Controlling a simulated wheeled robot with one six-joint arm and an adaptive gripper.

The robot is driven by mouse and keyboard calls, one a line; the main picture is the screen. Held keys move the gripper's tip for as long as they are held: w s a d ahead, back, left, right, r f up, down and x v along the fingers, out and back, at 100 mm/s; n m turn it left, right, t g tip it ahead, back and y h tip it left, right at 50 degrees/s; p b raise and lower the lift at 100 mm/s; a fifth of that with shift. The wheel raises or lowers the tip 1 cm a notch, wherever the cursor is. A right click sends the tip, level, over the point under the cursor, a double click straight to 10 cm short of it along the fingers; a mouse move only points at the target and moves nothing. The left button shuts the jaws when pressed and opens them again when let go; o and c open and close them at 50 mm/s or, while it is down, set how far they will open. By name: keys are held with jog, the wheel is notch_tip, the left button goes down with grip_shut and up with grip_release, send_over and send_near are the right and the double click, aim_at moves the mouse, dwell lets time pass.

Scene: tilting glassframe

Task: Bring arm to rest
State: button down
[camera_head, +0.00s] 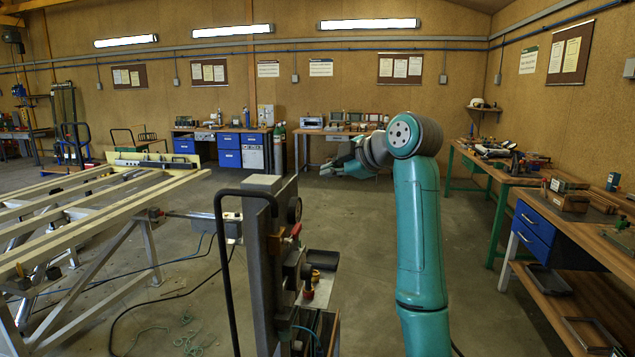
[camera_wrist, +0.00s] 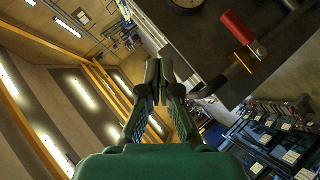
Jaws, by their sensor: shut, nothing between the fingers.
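My gripper (camera_wrist: 160,80) shows in the wrist view with its two dark fingers together and nothing between them. In the head view my teal arm rises on the right of the middle, bends at its top joint and reaches away. The gripper (camera_head: 345,168) there is small and partly hidden behind the wrist. It is in the air, apart from the benches behind it. The wrist view is tilted, with the ceiling lamps at the left.
A pale slatted tilting frame (camera_head: 75,213) stands at the left. A grey post with a black handle (camera_head: 228,270) stands close in front. Workbenches line the back and the right, one with blue drawers (camera_head: 534,228). The floor (camera_head: 345,215) between post and arm is partly clear.

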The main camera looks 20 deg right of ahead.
notch_tip(320, 180, down, 28)
jog(key=s+a+m+t+h, duration=0.1)
jog(key=s+a+m, duration=0.15)
jog(key=m, duration=0.35)
jog(key=s+a+f+m+t+h, duration=0.15)
jog(key=s+f+m, duration=0.35)
jog(key=s+f, duration=1.35)
jog(key=s+a+f+m+h, duration=0.15)
jog(key=s+f, duration=0.25)
jog(key=s, duration=0.6)
jog(key=s+a+f+m+h, duration=0.15)
jog(key=s+f, duration=0.25)
jog(key=s, duration=0.7)
jog(key=s+r+m, duration=0.1)
jog(key=s+r, duration=0.3)
jog(key=s, duration=0.7)
jog(key=s+r+m, duration=0.1)
jog(key=s+r, duration=0.4)
jog(key=s, duration=0.5)
jog(key=shift+s+r+m+y, duration=0.15)
jog(key=shift+s+m+y, duration=0.15)
jog(key=shift+s+y, duration=0.05)
jog(key=shift+a+t, duration=0.1)
jog(key=shift+t, duration=0.15)
